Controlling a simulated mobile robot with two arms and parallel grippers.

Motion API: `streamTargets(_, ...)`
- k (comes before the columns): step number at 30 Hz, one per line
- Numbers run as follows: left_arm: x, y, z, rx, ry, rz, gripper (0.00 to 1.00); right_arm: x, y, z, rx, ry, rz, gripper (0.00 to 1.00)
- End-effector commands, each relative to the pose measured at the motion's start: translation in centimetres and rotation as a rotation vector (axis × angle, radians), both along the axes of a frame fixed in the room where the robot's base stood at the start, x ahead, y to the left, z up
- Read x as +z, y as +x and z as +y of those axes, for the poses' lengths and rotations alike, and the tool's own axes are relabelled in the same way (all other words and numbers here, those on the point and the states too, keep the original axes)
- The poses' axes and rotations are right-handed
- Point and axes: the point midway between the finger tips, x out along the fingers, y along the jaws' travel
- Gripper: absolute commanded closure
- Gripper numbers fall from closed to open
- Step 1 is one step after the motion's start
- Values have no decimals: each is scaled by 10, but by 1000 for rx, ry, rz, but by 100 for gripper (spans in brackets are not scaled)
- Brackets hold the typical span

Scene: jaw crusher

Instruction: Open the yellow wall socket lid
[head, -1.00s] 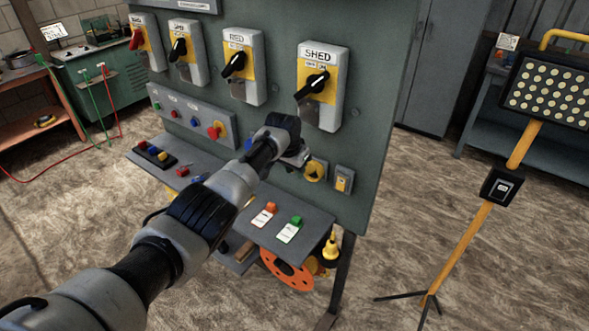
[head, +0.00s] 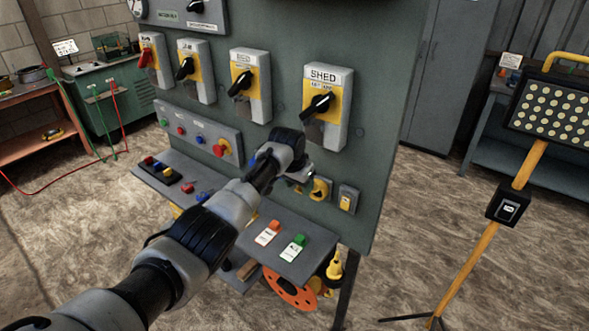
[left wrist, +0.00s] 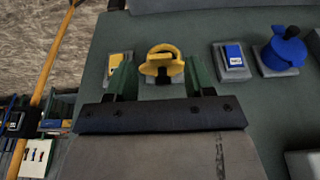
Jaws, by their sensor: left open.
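The yellow wall socket (head: 320,188) is on the lower part of the grey-green panel, just right of my left gripper (head: 302,174) in the head view. In the left wrist view its round yellow lid (left wrist: 161,60) sits on a grey base, between the fingertips and just beyond them. My left gripper (left wrist: 161,76) is open, one green finger on each side of the socket. No contact with the lid can be made out. Whether the lid is fully closed is unclear. My right gripper is not in view.
A yellow switch (head: 347,200) sits right of the socket. A blue switch (left wrist: 232,58) and blue socket (left wrist: 285,52) show in the left wrist view. Large switch boxes (head: 327,105) are above, and a shelf (head: 300,262) juts out below. A yellow lamp stand (head: 470,255) stands at right.

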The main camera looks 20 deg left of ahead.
Motion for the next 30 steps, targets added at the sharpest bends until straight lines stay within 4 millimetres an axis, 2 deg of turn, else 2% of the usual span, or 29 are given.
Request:
streamTargets(2,12,-3,2,0,2,-4,47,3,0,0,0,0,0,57)
streamTargets(9,53,-15,7,1,0,-4,47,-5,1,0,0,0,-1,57)
streamTargets(15,78,-23,9,0,0,-2,47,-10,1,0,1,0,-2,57)
streamTargets(23,87,-26,10,1,1,1,47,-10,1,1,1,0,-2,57)
streamTargets(28,86,-25,10,1,1,1,47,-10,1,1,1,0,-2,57)
streamTargets(30,79,-26,10,4,1,5,47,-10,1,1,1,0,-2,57)
